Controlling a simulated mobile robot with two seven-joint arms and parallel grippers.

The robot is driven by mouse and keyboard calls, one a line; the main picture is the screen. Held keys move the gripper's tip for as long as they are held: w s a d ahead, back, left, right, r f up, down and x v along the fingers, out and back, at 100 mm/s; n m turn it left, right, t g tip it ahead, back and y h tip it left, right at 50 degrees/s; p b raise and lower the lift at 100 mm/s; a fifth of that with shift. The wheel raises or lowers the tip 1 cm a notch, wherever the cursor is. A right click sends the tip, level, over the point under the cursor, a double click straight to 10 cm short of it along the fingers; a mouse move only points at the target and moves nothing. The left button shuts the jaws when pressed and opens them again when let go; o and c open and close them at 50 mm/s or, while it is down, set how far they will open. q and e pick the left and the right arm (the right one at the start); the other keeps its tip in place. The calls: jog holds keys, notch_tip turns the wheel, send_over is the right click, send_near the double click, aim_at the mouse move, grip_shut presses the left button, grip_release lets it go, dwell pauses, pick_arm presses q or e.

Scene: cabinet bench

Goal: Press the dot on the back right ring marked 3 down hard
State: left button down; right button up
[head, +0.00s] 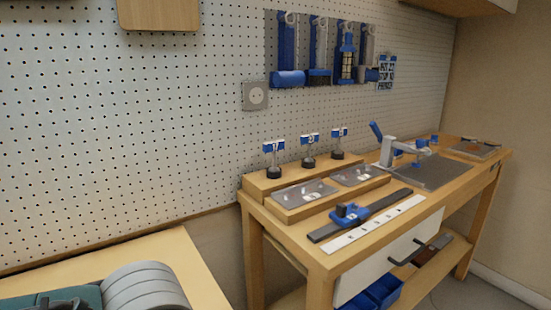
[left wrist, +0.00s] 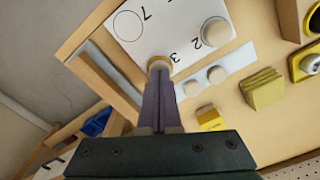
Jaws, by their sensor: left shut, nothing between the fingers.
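In the left wrist view a white sheet (left wrist: 165,22) carries the printed marks 7, 2 and 3. An empty ring (left wrist: 128,25) is beside the 7, and a pale round piece (left wrist: 215,31) is by the 2. A tan round piece (left wrist: 158,61) is beside the 3, at the sheet's edge. My left gripper (left wrist: 158,72) is shut and empty, with its tips at this piece and partly over it. I cannot tell whether they touch or press it. The ring under it is hidden. My right gripper is in neither view.
In the left wrist view, a white strip with two pale round pieces (left wrist: 217,74), a yellow block (left wrist: 263,88) and a smaller yellow block (left wrist: 209,118) lie nearby. A wooden rim (left wrist: 88,33) borders the surface. The head view shows a cabinet bench (head: 320,262) beside a pegboard wall (head: 120,130).

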pick_arm(q)
jog(key=p, duration=0.3)
jog(key=shift+s+f, duration=0.1)
jog(key=shift+f, duration=0.05)
dwell(4.2)
notch_tip(320, 180, up, 11)
jog(key=p, duration=1.1)
jog(key=shift+p, duration=0.35)
jog(key=s+d+r+m+h, duration=0.3)
jog(key=s+d+r, duration=0.1)
jog(key=s+d, duration=0.25)
jog(key=s+a+r+t+y, duration=0.1)
jog(key=s+a+r+t, duration=0.15)
jog(key=a+r, duration=0.4)
jog(key=s+a+r+t+y, duration=0.1)
jog(key=s+a+r+y, duration=0.15)
jog(key=a, duration=0.65)
notch_tip(320, 180, up, 31)
jog(key=p, duration=3)
jog(key=shift+s+a+f+h, duration=0.15)
jog(key=shift+s+h, duration=0.15)
jog(key=shift+h, duration=0.05)
